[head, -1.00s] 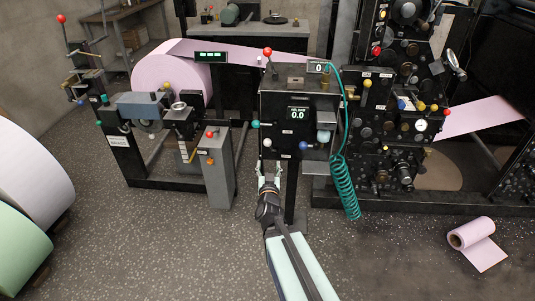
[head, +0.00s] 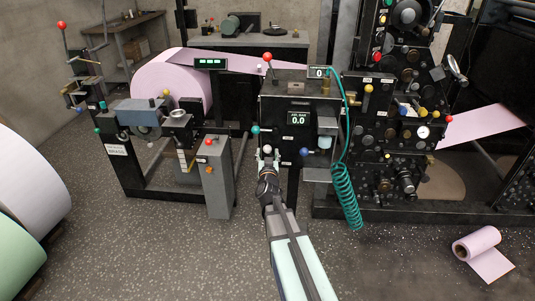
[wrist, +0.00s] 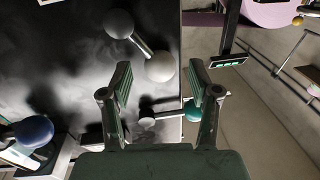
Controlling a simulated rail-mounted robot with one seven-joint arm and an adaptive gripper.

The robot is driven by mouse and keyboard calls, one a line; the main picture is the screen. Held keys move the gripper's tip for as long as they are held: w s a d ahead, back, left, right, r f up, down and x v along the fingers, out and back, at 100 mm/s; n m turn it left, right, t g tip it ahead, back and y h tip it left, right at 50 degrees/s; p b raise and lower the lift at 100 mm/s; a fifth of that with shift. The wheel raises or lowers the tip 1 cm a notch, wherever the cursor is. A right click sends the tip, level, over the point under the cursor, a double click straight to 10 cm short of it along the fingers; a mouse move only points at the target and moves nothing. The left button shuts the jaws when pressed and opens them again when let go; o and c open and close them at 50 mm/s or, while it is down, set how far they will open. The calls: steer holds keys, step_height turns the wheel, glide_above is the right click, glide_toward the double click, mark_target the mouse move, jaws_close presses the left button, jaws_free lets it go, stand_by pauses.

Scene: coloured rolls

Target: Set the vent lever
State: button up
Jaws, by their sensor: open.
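A dark control box (head: 283,118) with a lit 0.0 display carries several ball-ended levers. Its small labels are too small to read, so I cannot tell which lever is the vent lever. My gripper (head: 268,157) is open just in front of the lower left of the box face. The white-ball lever (head: 267,149) is right at its fingertips. In the wrist view, the white ball (wrist: 160,67) lies between the open fingertips (wrist: 160,78), its short rod running up-left to a grey hub (wrist: 118,23). I cannot tell whether the fingers touch it.
A teal-ball lever (wrist: 192,110) sits close beside my right finger in the wrist view. A blue-ball lever (wrist: 33,130) is at the left there. A red-ball lever (head: 267,57) stands on the box top. A coiled teal hose (head: 346,195) hangs at the right.

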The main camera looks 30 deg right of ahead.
steer(key=shift+w+d, duration=0.2)
steer(key=shift+w, duration=0.2)
jaws_close()
